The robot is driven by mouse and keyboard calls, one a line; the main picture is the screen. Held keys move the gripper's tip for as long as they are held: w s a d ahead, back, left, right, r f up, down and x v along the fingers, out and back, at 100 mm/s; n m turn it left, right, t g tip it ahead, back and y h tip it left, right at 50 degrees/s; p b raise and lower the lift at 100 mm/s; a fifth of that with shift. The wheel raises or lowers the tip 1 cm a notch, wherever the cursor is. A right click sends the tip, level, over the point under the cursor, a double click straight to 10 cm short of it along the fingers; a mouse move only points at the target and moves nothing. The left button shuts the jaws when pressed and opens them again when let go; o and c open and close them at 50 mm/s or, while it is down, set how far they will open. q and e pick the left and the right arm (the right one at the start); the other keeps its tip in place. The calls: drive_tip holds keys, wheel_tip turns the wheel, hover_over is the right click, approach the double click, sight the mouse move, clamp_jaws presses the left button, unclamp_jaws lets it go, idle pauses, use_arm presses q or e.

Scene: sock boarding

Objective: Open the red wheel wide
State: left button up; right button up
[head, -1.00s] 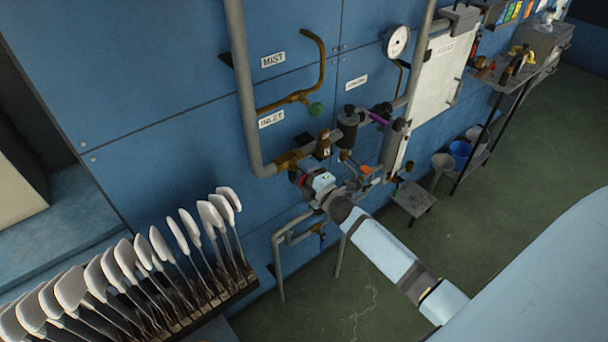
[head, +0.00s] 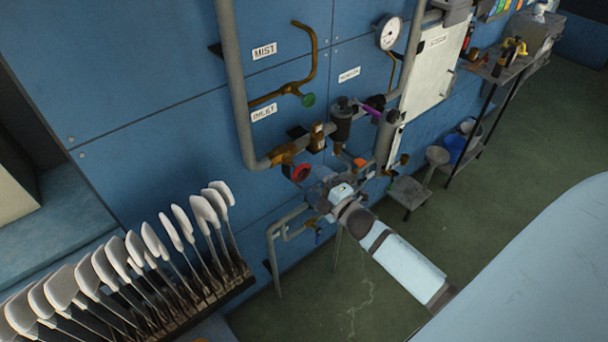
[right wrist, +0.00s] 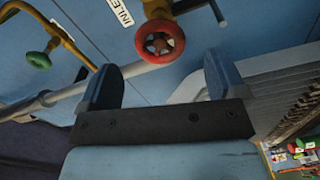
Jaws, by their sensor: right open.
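The red wheel (head: 298,172) is a small round handwheel on a brass valve at the lower end of the grey pipe, below the INLET label. In the right wrist view the red wheel (right wrist: 160,41) shows its spokes and lies just beyond the fingertips. My right gripper (head: 318,186) is below and right of the wheel in the head view, apart from it. In the right wrist view my right gripper (right wrist: 161,78) is open and empty, its two fingers wide apart. My left gripper is not in view.
A green wheel (head: 308,100) sits on the brass pipe above. A rack of white sock boards (head: 130,270) stands at lower left. A thin pipe with a blue-handled valve (head: 312,224) runs below my gripper. A pressure gauge (head: 388,33) is at upper right.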

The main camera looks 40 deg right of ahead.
drive_tip(key=s, duration=0.5)
drive_tip(key=shift+s+d+b, duration=0.2)
drive_tip(key=shift+s+b, duration=0.15)
